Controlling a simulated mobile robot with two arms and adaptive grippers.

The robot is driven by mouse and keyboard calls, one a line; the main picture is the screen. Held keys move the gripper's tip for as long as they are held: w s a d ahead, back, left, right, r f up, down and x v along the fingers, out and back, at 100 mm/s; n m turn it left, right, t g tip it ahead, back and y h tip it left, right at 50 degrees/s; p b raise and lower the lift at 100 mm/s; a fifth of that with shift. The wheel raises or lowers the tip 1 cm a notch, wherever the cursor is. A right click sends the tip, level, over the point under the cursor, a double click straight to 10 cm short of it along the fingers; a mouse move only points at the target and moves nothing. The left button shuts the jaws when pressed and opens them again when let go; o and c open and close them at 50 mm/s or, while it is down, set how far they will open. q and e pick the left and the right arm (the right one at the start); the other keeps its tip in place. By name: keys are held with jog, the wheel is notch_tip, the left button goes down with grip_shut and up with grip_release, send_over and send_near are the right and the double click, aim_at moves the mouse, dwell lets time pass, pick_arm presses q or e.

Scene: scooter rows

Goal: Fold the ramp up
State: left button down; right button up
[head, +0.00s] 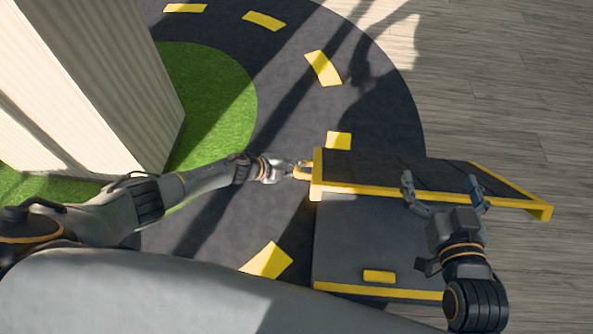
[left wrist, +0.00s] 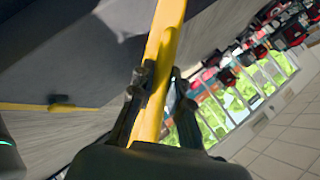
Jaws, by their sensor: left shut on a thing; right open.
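The ramp has a dark flap (head: 375,170) with yellow edges, and its yellow front edge overhangs a dark grey lower panel (head: 365,230). The flap looks raised and tilted, but its exact angle is hard to tell. My left gripper (head: 293,171) is shut on a yellow bar at the flap's left end. In the left wrist view, the left gripper's two dark fingers (left wrist: 160,85) stand on either side of the yellow bar (left wrist: 168,25). My right gripper (head: 440,184) is open at the flap's front edge, its fingers apart and pointing over it. Whether they touch it is unclear.
A pale ribbed block (head: 110,80) stands at the left on green turf (head: 205,95). A dark curved track with yellow dashes (head: 323,68) runs behind the ramp. Grey plank floor (head: 510,80) is clear at the right. The lower panel has a yellow piece (head: 379,276) near its front.

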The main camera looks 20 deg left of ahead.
pick_arm(q)
jog(key=shift+n+g, duration=0.3)
jog(key=shift+g, duration=0.2)
jog(key=w+r, duration=0.2)
jog(key=w+r+p, duration=0.1)
jog(key=shift+a, duration=0.25)
jog(key=shift+w+r, duration=0.2)
jog(key=shift+w, duration=0.05)
jog(key=shift+w+a+r, duration=0.1)
jog(key=shift+w+r, duration=0.15)
jog(key=shift+w+a+r+n+g, duration=0.1)
jog(key=shift+w+r+n+g, duration=0.25)
jog(key=shift+w, duration=0.2)
jog(key=shift+w+a+r+g, duration=0.2)
jog(key=shift+w+r+g, duration=0.3)
jog(key=shift+w, duration=0.25)
pick_arm(e)
jog(key=shift+s+d+f+g+h, duration=0.25)
jog(key=shift+s+f+g, duration=0.25)
jog(key=shift+f, duration=0.35)
jog(key=shift+s+d+f+g+h, duration=0.15)
jog(key=shift+s+d+f+g, duration=0.2)
jog(key=shift+f+g, duration=0.4)
jog(key=shift+s+d+f+g+h, duration=0.2)
jog(key=shift+s+f+g, duration=0.3)
jog(key=shift+f, duration=0.45)
jog(key=shift+a, duration=0.1)
